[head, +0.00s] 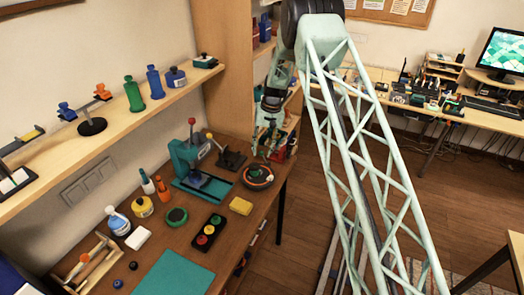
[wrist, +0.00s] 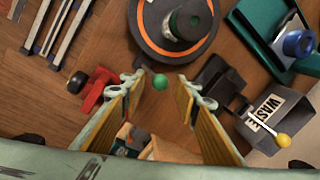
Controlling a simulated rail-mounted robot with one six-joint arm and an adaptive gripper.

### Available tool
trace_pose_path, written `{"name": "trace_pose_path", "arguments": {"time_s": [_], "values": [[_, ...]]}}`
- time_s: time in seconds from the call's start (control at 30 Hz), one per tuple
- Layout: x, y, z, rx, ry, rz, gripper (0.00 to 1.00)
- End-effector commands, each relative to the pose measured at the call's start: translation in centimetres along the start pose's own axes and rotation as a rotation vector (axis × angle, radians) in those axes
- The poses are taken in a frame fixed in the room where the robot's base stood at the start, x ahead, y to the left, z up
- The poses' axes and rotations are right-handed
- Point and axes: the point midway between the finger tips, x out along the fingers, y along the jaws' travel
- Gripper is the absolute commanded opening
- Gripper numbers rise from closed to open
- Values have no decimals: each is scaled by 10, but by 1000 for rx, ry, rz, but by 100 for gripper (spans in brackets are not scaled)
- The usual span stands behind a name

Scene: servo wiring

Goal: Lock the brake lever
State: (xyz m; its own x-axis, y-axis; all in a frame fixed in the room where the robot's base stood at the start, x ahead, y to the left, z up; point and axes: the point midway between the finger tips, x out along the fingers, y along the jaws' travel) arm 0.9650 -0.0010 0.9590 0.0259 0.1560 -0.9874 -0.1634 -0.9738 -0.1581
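My gripper (wrist: 162,82) is open, with its two yellow-lined fingers apart. It also shows in the head view (head: 268,140), above the right end of the brown workbench. A small green ball knob (wrist: 160,82) shows between the fingertips, and neither finger visibly touches it. It appears close to the rim of a round black device with an orange ring (wrist: 174,25), which stands on the bench in the head view (head: 257,177). I cannot tell for sure which part is the brake lever; the green knob may be its end.
A black box labelled WASTE (wrist: 268,112) with a yellow-knobbed rod (wrist: 283,140) is right of the fingers. A red part (wrist: 97,88) is close on the left. A teal press (head: 188,160) and a red-knobbed lever (head: 209,136) stand left of the round device.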

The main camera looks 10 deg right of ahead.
Motion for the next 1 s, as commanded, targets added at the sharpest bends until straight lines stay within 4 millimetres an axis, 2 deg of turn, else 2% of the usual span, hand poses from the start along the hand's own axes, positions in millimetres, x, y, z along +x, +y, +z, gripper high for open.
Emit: {"name": "trace_pose_path", "arguments": {"time_s": [0.3, 0.63, 1.0], "values": [[1, 0, 0, 0, 0, 0, 29], [1, 0, 0, 0, 0, 0, 0], [0, 7, -2, 6, 5, -6, 0]]}}
